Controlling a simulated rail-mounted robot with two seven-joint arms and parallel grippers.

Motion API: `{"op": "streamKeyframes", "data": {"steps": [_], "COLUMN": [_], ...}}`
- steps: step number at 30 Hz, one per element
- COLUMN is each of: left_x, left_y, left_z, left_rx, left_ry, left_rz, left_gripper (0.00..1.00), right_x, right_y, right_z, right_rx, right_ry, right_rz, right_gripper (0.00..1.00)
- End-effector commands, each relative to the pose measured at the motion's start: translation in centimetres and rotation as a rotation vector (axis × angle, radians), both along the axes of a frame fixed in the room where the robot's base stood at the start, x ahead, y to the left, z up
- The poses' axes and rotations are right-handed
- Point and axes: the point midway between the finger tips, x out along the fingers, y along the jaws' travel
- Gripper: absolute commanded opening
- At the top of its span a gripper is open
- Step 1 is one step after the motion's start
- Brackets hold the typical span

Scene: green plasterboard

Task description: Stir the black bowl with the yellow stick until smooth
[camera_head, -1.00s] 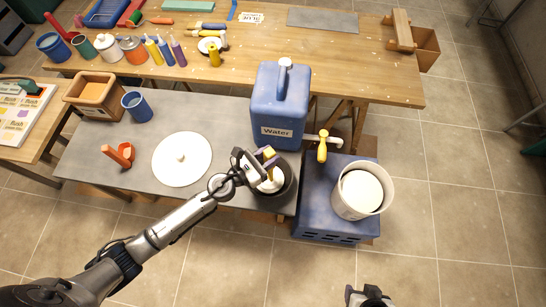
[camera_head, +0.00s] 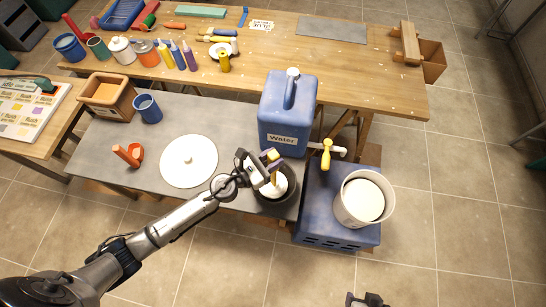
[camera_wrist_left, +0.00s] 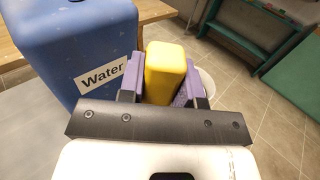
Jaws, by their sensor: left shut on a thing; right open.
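The black bowl (camera_head: 291,184) stands at the right end of the grey table, partly hidden by my left gripper, with white material (camera_head: 270,190) inside. My left gripper (camera_head: 268,162) is over the bowl and shut on the yellow stick (camera_head: 273,155). The stick points down into the bowl; its lower end is hard to make out. In the left wrist view the yellow stick (camera_wrist_left: 165,72) sits between the purple finger pads, and the bowl is hidden. My right gripper (camera_head: 367,300) is open at the bottom edge of the head view, away from the table.
A white bucket (camera_head: 348,215) stands on a blue crate (camera_head: 318,225) to the right. A round white lid (camera_head: 190,160) lies left on the grey table (camera_head: 95,165).

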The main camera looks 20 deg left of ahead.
Motion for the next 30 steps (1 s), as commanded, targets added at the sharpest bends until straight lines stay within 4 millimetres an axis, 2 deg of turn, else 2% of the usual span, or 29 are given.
{"op": "streamKeyframes", "data": {"steps": [1, 21, 30], "left_x": [0.0, 0.0, 0.0], "left_y": [0.0, 0.0, 0.0], "left_z": [0.9, 5.9, 6.3], "left_rx": [0.0, -0.001, -0.001], "left_ry": [-0.001, -0.001, -0.001], "left_rz": [0.0, 0.0, 0.0], "left_gripper": [0.08, 0.08, 0.08], "right_x": [0.0, 0.0, 0.0], "right_y": [0.0, 0.1, -0.1], "right_z": [0.8, 5.8, 6.1], "right_rx": [0.001, 0.004, -0.005], "right_ry": [0.0, 0.0, -0.001], "right_rz": [-0.001, -0.002, 0.004], "right_gripper": [0.6, 0.6, 0.6]}}
